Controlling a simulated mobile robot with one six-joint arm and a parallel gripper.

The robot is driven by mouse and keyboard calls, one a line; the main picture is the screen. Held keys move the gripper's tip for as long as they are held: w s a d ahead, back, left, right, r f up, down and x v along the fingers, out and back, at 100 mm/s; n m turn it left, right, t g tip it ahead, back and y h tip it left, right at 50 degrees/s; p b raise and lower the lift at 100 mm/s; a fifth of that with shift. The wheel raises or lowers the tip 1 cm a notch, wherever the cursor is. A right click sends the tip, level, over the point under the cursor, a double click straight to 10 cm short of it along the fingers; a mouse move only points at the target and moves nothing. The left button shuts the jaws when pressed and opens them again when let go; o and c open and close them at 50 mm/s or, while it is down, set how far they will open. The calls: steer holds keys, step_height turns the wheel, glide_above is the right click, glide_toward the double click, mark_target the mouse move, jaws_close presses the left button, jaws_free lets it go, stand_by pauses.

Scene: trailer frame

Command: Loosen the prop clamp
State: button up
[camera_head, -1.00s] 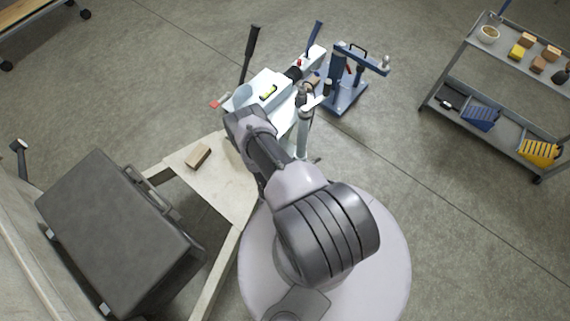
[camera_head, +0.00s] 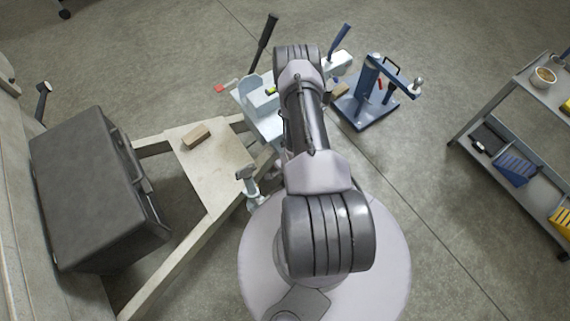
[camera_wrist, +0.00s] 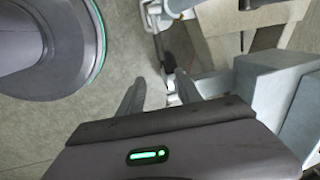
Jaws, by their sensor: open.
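My gripper (camera_wrist: 157,88) is open in the wrist view, with nothing seen held between its fingers. Just beyond the fingertips is a small pale metal fitting (camera_wrist: 173,88) with a dark lever-like piece (camera_wrist: 167,55) above it. This may be the prop clamp, but I cannot tell for sure. In the head view a pale upright post with a T-shaped top (camera_head: 248,180) stands beside the trailer frame (camera_head: 212,172). My arm hides the gripper and part of the pale blue-grey hitch (camera_head: 258,115) there.
A blue-grey housing (camera_wrist: 275,95) is close to the right of my gripper. A wooden block (camera_head: 196,135) lies on the frame plate. A dark case (camera_head: 85,185) is at left, a blue stand (camera_head: 368,110) behind right, a shelf cart (camera_head: 500,130) far right. Floor between is clear.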

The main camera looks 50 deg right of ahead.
mark_target(279, 188)
steer(key=w+f+b, duration=0.1)
steer(key=f+b, duration=0.1)
steer(key=f, duration=0.3)
steer(key=w+f+b, duration=0.1)
steer(key=f+b, duration=0.2)
steer(key=f, duration=0.2)
steer(key=w+f+b, duration=0.1)
steer(key=f+b, duration=0.1)
steer(key=f, duration=0.4)
steer(key=shift+w+b, duration=0.25)
steer(key=shift+b, duration=0.1)
steer(key=shift+c, duration=0.4)
jaws_close()
steer(key=shift+r, duration=0.1)
